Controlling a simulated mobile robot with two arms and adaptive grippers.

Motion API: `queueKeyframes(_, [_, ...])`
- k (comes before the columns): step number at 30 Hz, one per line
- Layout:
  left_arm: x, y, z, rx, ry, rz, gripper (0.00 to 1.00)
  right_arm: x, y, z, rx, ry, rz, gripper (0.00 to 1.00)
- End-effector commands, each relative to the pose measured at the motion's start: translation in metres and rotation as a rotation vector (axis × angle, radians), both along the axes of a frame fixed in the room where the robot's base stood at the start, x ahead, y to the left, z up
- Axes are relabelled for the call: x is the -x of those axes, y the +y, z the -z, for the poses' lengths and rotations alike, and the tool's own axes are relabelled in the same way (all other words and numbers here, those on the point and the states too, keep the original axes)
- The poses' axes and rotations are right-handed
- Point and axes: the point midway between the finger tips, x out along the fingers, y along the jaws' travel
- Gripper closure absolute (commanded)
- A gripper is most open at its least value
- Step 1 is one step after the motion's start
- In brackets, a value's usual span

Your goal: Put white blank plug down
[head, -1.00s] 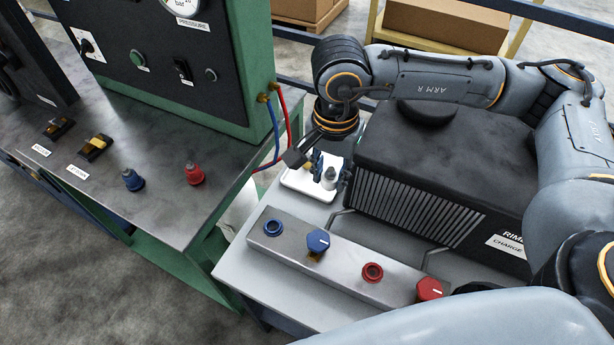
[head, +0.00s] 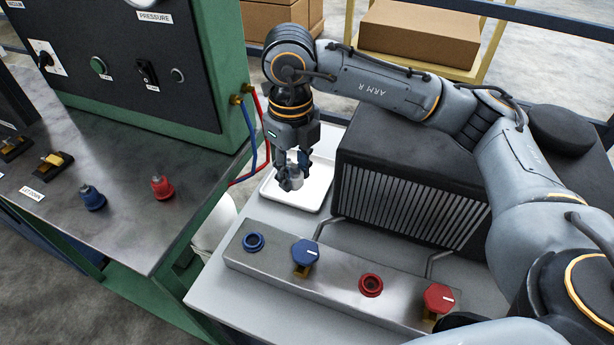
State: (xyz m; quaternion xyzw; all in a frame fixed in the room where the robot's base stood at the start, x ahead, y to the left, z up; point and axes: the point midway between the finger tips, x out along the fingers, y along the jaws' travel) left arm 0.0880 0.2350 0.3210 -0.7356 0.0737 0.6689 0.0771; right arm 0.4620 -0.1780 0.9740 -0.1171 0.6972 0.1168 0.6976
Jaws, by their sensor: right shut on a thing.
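My right gripper (head: 290,184) points down over the white tray (head: 318,196) on the trolley top. It is shut on the white blank plug, whose pale body (head: 294,176) shows only in part between the dark fingers. The fingers hide most of the plug, and I cannot tell whether it touches the tray floor. My left gripper is not in view.
A steel manifold with a blue port (head: 253,242), blue valve knob (head: 305,252), red port (head: 370,285) and red knob (head: 438,298) lies in front. The black ribbed unit (head: 420,190) stands right of the tray. A blue plug (head: 92,198) and red plug (head: 161,187) stand on the left bench.

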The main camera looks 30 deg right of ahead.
Motion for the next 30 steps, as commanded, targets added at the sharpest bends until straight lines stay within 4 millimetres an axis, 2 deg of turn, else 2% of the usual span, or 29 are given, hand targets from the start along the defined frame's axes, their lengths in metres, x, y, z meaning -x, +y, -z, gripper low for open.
queueKeyframes(8, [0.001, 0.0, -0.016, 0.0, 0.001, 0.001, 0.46, -0.048, -0.049, 0.028, 0.001, 0.004, 0.007, 1.0])
queueKeyframes(12, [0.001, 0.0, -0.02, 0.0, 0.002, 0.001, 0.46, -0.065, -0.066, 0.055, 0.002, 0.006, 0.002, 1.0])
queueKeyframes(16, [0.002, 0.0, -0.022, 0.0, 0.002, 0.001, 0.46, -0.076, -0.076, 0.073, 0.001, 0.003, 0.0, 1.0])
queueKeyframes(24, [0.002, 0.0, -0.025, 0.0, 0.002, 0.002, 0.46, -0.088, -0.088, 0.094, 0.003, 0.002, 0.0, 1.0])
queueKeyframes(30, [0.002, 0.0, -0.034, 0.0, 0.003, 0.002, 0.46, -0.087, -0.087, 0.119, 0.001, 0.002, -0.004, 1.0])
